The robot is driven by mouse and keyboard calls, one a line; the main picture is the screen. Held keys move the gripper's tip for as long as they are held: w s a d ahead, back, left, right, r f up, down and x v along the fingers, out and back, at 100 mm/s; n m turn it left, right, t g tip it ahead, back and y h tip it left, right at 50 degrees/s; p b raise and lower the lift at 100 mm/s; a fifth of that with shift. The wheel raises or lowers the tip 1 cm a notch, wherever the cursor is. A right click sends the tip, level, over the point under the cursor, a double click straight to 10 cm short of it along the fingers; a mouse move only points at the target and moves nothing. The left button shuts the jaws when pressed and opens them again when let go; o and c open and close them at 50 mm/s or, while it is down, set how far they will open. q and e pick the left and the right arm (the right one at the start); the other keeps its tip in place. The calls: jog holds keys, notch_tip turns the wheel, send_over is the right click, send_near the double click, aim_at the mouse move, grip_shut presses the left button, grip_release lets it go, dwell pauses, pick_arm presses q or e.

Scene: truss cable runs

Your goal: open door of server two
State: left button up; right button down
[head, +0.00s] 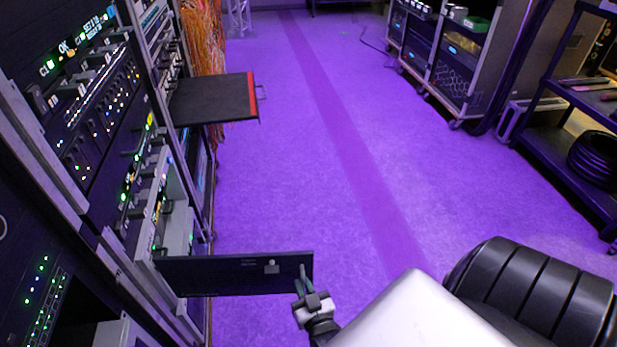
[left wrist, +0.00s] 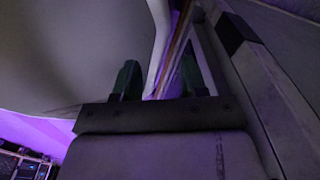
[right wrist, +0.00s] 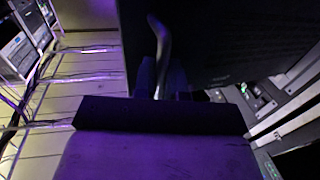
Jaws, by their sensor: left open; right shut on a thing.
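A dark flat door panel (head: 225,275) stands out from the rack on the left, swung open over the floor, with a small latch on its face. My right gripper (head: 304,288) is at the panel's outer end, shut on the door handle (head: 303,272). The handle also shows as a curved bar in the right wrist view (right wrist: 161,50), between the fingers, with the dark panel (right wrist: 225,40) beside it. My left gripper (left wrist: 158,82) shows only in the left wrist view. It is open, with its fingers apart and pale and dark edges beyond them.
The server rack (head: 125,150) with lit units runs along the left. A black shelf (head: 210,98) with a red edge juts from it farther back. A wheeled case (head: 440,55) and a black cart (head: 570,130) stand at right. The purple floor (head: 320,150) between is clear.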

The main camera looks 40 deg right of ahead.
jog(key=shift+a, duration=0.15)
jog(key=c, duration=1.2)
grip_release()
jog(key=shift+s, duration=0.15)
